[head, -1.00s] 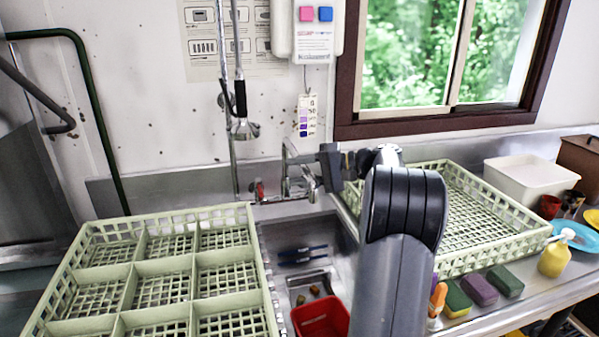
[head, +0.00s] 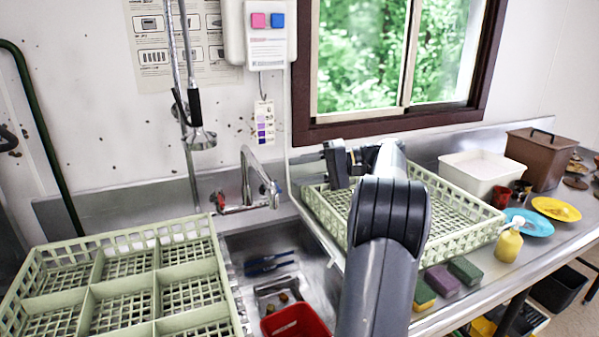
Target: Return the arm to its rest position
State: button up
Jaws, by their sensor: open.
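My arm rises from the bottom middle of the head view, its elbow in front of the right-hand rack. My gripper (head: 336,163) is at the far end of the arm, above the left part of the pale green open rack (head: 459,232). Its jaws are small and seen from behind at an angle; they look open, with nothing visible held. Part of the rack and the counter is hidden behind my arm.
A divided pale green rack (head: 150,302) stands at the left. The sink (head: 235,243) holds a red container (head: 296,322) and blue-handled utensils. A faucet (head: 262,182) and hanging sprayer (head: 199,138) stand behind. A yellow bottle (head: 509,243), sponges, plates and a white tub (head: 482,172) are right.

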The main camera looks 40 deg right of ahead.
jog(key=x, duration=1.1)
jog(key=shift+p, duration=0.4)
